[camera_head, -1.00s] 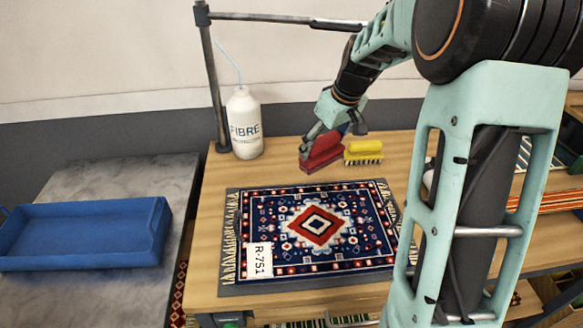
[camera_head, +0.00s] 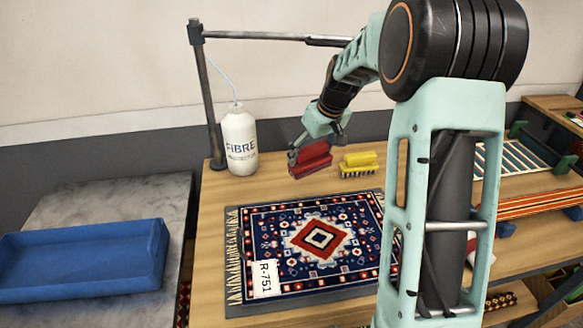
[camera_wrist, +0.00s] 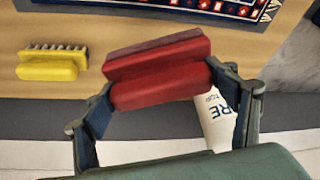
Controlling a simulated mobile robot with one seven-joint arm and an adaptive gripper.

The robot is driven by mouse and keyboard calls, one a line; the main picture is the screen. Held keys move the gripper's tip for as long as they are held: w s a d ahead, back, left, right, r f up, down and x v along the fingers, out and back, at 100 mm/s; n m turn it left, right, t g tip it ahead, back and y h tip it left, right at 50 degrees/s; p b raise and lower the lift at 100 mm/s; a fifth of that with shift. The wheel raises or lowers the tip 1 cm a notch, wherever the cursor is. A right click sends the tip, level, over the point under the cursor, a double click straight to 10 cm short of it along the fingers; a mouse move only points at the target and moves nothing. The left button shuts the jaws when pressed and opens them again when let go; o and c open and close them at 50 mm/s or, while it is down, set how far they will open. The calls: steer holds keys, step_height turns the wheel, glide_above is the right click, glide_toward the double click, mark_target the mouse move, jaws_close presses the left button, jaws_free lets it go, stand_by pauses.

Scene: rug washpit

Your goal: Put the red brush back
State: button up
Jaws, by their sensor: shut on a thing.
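The red brush (camera_head: 312,160) is at the back of the wooden table, left of the yellow brush (camera_head: 358,164). My gripper (camera_head: 314,145) is over it and shut on it. In the wrist view my gripper's fingers (camera_wrist: 160,82) press on the two ends of the red brush (camera_wrist: 158,66). I cannot tell whether its underside touches the table. The yellow brush also shows in the wrist view (camera_wrist: 48,68), apart from the red one.
The patterned rug (camera_head: 318,240) with an R-751 tag (camera_head: 265,278) lies in front of the brushes. A white FIBRE bottle (camera_head: 240,142) stands left by a post (camera_head: 210,100). A blue tray (camera_head: 80,285) rests on the left grey surface. Bare wood surrounds the brushes.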

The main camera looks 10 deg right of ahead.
steer(key=w+a+f, duration=0.1)
steer(key=w+f, duration=0.1)
steer(key=w, duration=0.1)
steer(key=w+a+f+p, duration=0.1)
steer(key=w+f, duration=0.1)
steer(key=f, duration=0.1)
steer(key=w+a+f+p, duration=0.1)
steer(key=w+a+f, duration=0.1)
steer(key=w+f, duration=0.1)
steer(key=shift+w, duration=0.3)
steer(key=shift+d+f, duration=0.1)
steer(key=shift+f, duration=1.35)
steer(key=shift+f, duration=0.1)
steer(key=shift+f, duration=0.15)
steer(key=o, duration=1.1)
